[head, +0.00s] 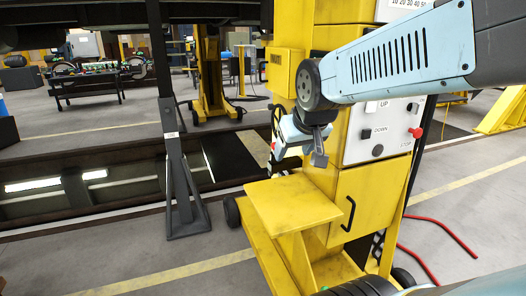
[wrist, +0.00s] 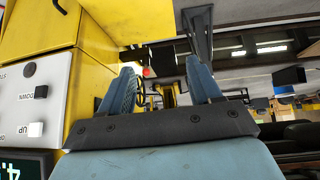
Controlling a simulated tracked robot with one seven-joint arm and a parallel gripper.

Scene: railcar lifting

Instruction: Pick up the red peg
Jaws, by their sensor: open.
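I cannot make out a red peg for certain. A small red spot (wrist: 147,71) shows just beyond my left finger in the wrist view, too small to identify. My gripper (head: 299,153) hangs in front of the yellow lift column (head: 350,207), above and apart from its flat yellow shelf (head: 290,203). The shelf top looks bare. In the wrist view my gripper (wrist: 160,67) has its two blue fingers spread, with nothing held between them. The gripper and arm hide part of the column behind them.
The column's grey control panel (head: 390,150) has UP and DOWN buttons and a red STOP knob (head: 419,131). A dark stand (head: 183,165) is left of the column, near a floor pit (head: 80,195). A red hose (head: 450,240) lies on the floor at right.

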